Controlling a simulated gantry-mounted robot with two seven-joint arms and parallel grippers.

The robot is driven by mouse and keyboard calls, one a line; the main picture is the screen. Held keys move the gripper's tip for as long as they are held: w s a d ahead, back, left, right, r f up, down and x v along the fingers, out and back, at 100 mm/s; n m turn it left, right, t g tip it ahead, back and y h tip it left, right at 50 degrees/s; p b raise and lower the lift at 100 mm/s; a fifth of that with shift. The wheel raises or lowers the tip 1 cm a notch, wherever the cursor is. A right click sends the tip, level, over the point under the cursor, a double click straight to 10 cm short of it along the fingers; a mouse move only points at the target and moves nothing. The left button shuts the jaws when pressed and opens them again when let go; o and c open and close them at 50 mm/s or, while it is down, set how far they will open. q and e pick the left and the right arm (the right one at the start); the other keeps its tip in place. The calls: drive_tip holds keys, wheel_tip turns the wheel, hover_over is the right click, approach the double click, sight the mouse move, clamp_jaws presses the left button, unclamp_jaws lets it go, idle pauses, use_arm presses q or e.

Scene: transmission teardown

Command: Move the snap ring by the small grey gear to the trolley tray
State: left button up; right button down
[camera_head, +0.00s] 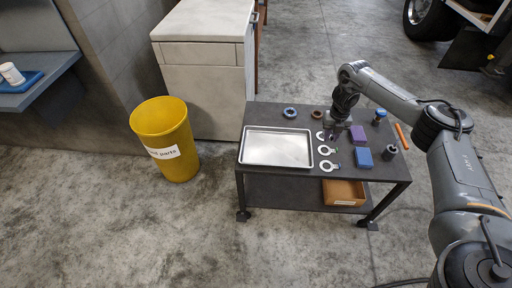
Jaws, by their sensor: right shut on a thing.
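My right gripper (330,133) is low over the trolley top, just right of the tray. It is shut on a snap ring (320,135), a pale ring that shows only in part beside the fingers. Two more pale rings with small tabs, a middle one (325,150) and a near one (329,166), lie in a line nearer the front edge. A small grey ring-shaped part (317,114), perhaps the small grey gear, lies behind the gripper. The empty silver trolley tray (276,163) fills the left of the trolley top. My left gripper is not in view.
A blue ring (290,112) lies behind the tray. A purple block (357,134), a blue block (363,157), a dark cylinder (389,152) and an orange stick (401,135) stand to the right. A yellow bin (165,133) stands left of the trolley (309,176).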

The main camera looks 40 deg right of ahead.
drive_tip(key=shift+w+f+b, duration=0.4)
drive_tip(key=shift+w+b, duration=0.05)
drive_tip(key=shift+w, duration=0.1)
wheel_tip(320, 180, down, 2)
drive_tip(key=w+a+b, duration=0.1)
drive_tip(key=w+b, duration=0.1)
drive_tip(key=b, duration=0.4)
hover_over(298, 152)
drive_tip(key=f, duration=0.4)
drive_tip(key=shift+s, duration=0.3)
drive_tip(key=shift+w+a+f, duration=0.15)
drive_tip(key=shift+w, duration=0.05)
wheel_tip(298, 152, down, 4)
drive_tip(key=b, duration=0.3)
drive_tip(key=shift+b, duration=0.4)
